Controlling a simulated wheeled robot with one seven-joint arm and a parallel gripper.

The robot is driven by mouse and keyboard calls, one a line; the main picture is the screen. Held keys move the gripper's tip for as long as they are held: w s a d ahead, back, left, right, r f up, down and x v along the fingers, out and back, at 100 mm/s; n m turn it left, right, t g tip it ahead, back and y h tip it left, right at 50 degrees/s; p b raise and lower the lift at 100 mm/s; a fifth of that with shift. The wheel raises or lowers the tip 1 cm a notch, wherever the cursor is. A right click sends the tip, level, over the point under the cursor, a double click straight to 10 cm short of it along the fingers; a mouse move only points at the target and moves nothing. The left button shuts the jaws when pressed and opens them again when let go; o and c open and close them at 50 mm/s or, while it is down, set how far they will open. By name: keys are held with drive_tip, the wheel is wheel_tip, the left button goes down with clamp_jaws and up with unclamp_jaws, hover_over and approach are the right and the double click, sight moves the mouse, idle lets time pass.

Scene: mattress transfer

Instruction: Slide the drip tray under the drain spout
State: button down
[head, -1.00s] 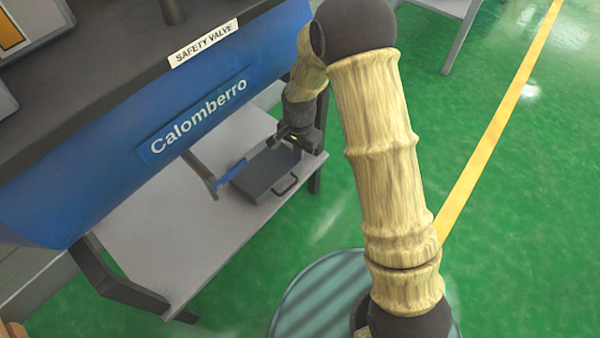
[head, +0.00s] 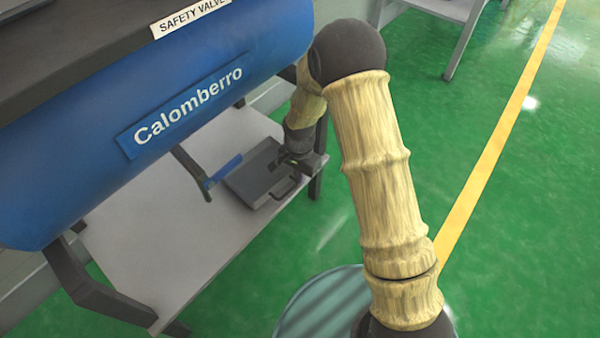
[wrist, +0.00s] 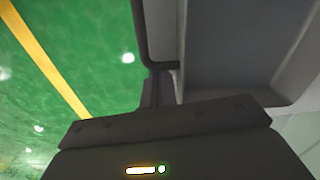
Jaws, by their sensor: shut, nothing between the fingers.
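The drip tray (head: 250,183) is a shallow dark grey tray with a handle (head: 284,188) on its near right side. It lies on the light bench under the blue tank, near the bench's right end. The drain spout (head: 194,167) hangs from the tank with a blue lever (head: 226,168), to the left of the tray. My gripper (head: 296,170) is shut and empty at the tray's right side, close to the handle. In the wrist view my gripper (wrist: 160,88) is beside the tray's grey wall (wrist: 230,50). Whether it touches the tray is hard to tell.
The blue tank (head: 100,135) overhangs the bench (head: 165,240) and limits room above it. The bench top left of the tray is bare. Dark bench legs (head: 105,290) stand at the near left. The green floor (head: 490,230) is clear on the right.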

sight(279, 207)
idle(0.3)
drive_tip(key=shift+s+a+r+p, duration=0.1)
drive_tip(key=shift+s+a+p, duration=0.1)
drive_tip(key=shift+s+p, duration=0.1)
drive_tip(key=s+a+p, duration=0.1)
drive_tip(key=s, duration=0.1)
drive_tip(key=s+a+p, duration=0.2)
drive_tip(key=s, duration=0.1)
drive_tip(key=s+a+p, duration=0.2)
drive_tip(key=s, duration=0.1)
drive_tip(key=shift+a, duration=0.1)
idle(0.9)
wheel_tip(279, 207, up, 7)
drive_tip(key=p, duration=0.4)
drive_tip(key=shift+r+p, duration=0.15)
drive_tip(key=shift+p, duration=0.15)
